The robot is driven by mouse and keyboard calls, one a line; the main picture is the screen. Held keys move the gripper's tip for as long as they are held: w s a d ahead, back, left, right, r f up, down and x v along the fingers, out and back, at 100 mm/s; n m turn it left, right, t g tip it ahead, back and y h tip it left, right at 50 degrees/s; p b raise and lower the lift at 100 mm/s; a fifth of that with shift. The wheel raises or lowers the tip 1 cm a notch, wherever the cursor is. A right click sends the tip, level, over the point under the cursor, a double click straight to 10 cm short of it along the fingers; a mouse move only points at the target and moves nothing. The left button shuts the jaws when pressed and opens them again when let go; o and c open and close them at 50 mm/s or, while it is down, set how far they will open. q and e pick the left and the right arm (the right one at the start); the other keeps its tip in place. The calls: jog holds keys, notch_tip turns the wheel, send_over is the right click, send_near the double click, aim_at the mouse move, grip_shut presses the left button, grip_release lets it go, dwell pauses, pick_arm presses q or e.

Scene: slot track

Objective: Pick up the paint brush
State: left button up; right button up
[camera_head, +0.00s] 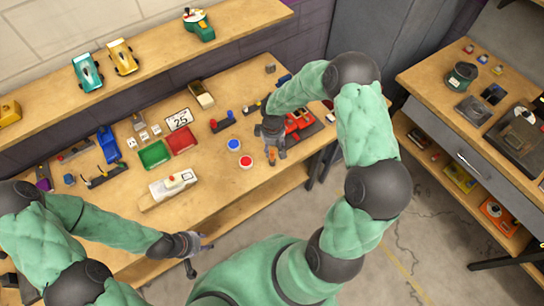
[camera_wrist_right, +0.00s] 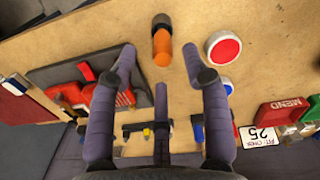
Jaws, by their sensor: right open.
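A short orange and dark stubby piece (camera_wrist_right: 162,45), which looks like the paint brush, lies on the wooden workbench (camera_head: 235,90). In the head view only a bit of its orange (camera_head: 272,160) shows below my right gripper (camera_head: 272,145). In the right wrist view it lies just beyond the spread fingers of my right gripper (camera_wrist_right: 160,72). That gripper is open and empty, pointing down over the bench. My left gripper (camera_head: 198,256) is in front of the bench's front edge, its fingers spread and empty.
A red button (camera_head: 246,161) and a blue button (camera_head: 234,145) are left of the right gripper. A red car (camera_head: 302,120) is at its right. Green (camera_head: 154,154) and red (camera_head: 181,140) trays and a white car (camera_head: 173,184) are further left. The bench front near the brush is clear.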

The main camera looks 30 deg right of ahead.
aim_at(272, 151)
notch_tip(272, 151, down, 5)
jog(key=shift+a+r, duration=0.15)
jog(key=shift+s, duration=0.1)
jog(key=shift+c, duration=0.3)
grip_shut()
jog(key=shift+r, duration=0.15)
jog(key=shift+r, duration=0.55)
jog(key=s+a+r, duration=0.9)
jog(key=s+r, duration=0.1)
jog(key=r, duration=0.1)
jog(key=shift+s+r, duration=0.3)
jog(key=shift+r, duration=0.05)
